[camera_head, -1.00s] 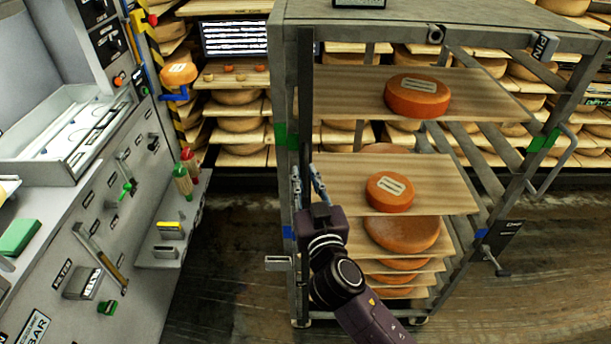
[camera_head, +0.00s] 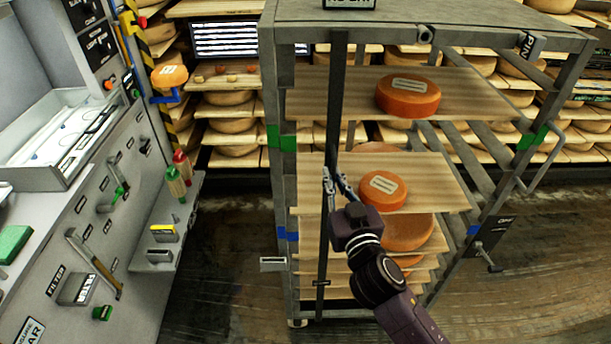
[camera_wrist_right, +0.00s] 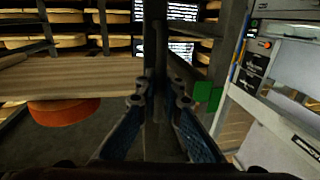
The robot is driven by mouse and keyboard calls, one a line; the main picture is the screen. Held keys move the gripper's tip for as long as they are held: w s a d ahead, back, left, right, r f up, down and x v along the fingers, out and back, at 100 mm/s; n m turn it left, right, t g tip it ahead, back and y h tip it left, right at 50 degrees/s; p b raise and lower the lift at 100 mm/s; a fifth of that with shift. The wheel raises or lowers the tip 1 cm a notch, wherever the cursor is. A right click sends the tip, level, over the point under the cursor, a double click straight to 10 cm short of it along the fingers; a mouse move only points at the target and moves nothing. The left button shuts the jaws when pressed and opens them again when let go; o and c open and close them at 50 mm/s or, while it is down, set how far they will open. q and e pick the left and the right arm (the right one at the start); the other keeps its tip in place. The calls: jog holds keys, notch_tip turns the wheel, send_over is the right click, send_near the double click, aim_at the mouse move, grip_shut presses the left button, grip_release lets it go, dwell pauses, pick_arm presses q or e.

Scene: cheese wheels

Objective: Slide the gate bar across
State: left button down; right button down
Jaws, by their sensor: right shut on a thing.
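The gate bar (camera_head: 335,105) is a thin dark vertical bar across the open front of the grey rack (camera_head: 283,185). It stands a little right of the rack's left front post, in front of the shelf boards. My right gripper (camera_head: 335,180) is shut on the bar around its middle height. In the right wrist view the bar (camera_wrist_right: 155,75) stands upright between the two fingers (camera_wrist_right: 160,105). My left gripper is not in view.
Orange cheese wheels lie on the rack's boards, including an upper one (camera_head: 408,97) and a lower one (camera_head: 382,191), right of the bar. A grey machine panel (camera_head: 95,215) stands at the left. Full cheese shelves (camera_head: 229,120) line the back. Wooden floor (camera_head: 230,270) lies clear between panel and rack.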

jog(key=d+p, duration=0.1)
jog(key=d, duration=1.8)
jog(key=shift+d+p, duration=0.35)
jog(key=shift+d, duration=0.05)
jog(key=shift+r, duration=0.1)
jog(key=c, duration=2.1)
grip_release()
jog(key=shift+d, duration=0.2)
jog(key=shift+a, duration=0.1)
jog(key=s, duration=0.4)
jog(key=s+d, duration=0.1)
jog(key=s, duration=0.3)
jog(key=s+d, duration=0.1)
jog(key=s, duration=0.2)
jog(key=shift+s+d, duration=0.25)
jog(key=shift+s, duration=0.15)
